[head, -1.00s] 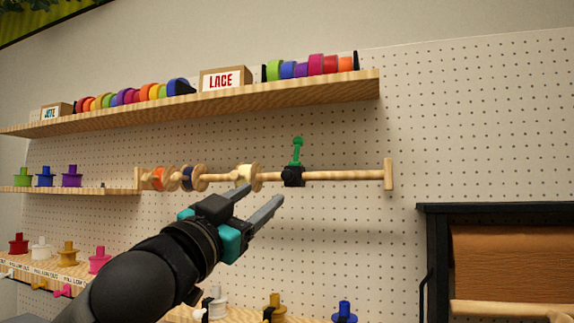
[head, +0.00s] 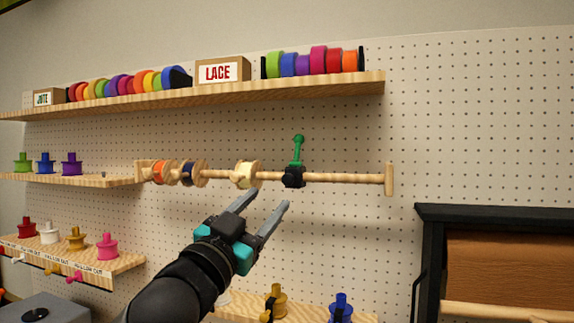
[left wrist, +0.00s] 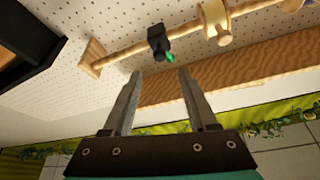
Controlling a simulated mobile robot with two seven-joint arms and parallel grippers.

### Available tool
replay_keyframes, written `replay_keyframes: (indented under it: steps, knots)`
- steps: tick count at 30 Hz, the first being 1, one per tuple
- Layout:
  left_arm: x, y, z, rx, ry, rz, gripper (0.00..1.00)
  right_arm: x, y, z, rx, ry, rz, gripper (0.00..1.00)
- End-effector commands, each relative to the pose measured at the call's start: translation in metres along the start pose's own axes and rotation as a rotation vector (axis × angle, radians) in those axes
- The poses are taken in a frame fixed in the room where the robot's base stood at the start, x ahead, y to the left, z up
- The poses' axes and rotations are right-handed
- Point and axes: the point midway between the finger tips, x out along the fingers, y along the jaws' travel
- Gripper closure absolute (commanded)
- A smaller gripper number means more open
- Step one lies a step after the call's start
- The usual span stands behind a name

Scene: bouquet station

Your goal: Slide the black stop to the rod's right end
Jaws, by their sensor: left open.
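The black stop (head: 293,177) sits around the wooden rod (head: 345,178), right of the rod's middle, with a green knobbed lever (head: 298,150) standing up from it. Bare rod runs from the stop to the wooden end bracket (head: 389,179) at the right. My left gripper (head: 268,200) is open and empty, below and slightly left of the stop, apart from it. In the left wrist view the stop (left wrist: 158,42) shows beyond and between the open fingertips (left wrist: 159,76), with the green lever tip beside it. My right gripper is not in view.
A cream ribbon spool (head: 246,174) is on the rod just left of the stop; orange and dark blue spools (head: 190,173) sit farther left. A shelf (head: 210,96) with ribbon rolls and a LACE box runs above. A black-framed paper holder (head: 430,215) stands lower right.

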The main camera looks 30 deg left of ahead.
Motion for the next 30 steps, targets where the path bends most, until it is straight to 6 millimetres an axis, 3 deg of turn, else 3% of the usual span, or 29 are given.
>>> replay_keyframes:
  steps: [15, 21, 30]
  knots:
    - [0.08, -0.002, -0.002, 0.0, 0.001, -0.003, 0.42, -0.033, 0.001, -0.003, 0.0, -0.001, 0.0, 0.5]
    - [0.093, -0.001, -0.001, 0.0, 0.001, -0.001, 0.42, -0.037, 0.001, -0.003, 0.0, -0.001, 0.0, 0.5]
    - [0.095, 0.0, 0.0, 0.001, 0.001, 0.0, 0.42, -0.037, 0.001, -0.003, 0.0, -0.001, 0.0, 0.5]
